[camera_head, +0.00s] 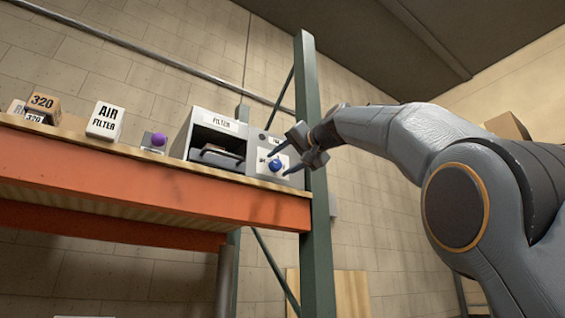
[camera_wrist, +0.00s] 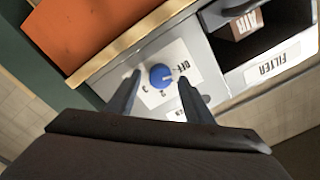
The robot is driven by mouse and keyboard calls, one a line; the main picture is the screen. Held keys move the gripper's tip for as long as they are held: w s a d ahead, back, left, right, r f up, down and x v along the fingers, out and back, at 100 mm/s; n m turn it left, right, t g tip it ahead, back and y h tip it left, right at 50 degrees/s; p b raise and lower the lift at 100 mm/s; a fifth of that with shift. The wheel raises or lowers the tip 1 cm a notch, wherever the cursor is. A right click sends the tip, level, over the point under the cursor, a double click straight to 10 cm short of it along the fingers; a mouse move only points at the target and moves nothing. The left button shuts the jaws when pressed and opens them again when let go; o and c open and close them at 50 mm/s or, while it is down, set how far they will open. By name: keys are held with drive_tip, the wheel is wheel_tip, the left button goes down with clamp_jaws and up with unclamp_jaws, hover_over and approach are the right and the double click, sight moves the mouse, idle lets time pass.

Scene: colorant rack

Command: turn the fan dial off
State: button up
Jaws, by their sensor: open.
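The fan dial (camera_head: 276,165) is a round blue knob on a white label plate at the right end of the grey filter unit. In the wrist view the blue dial (camera_wrist: 162,76) lies between my two finger tips, with a white pointer mark on its face. In the wrist view the fingers (camera_wrist: 160,77) stand on either side of the dial with gaps to both. Whether they touch the panel I cannot tell.
The filter unit's open bay (camera_head: 215,145) is left of the dial. A purple knob (camera_head: 158,139), an "AIR FILTER" box (camera_head: 105,121) and "320" boxes (camera_head: 42,104) stand further left on the orange shelf (camera_head: 130,180). A green post (camera_head: 315,190) rises close to the right of the panel.

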drive_tip(key=b+v, duration=0.3)
drive_tip(key=v, duration=0.4)
drive_tip(key=shift+s+d+b, duration=0.25)
drive_tip(key=shift+s+b, duration=0.1)
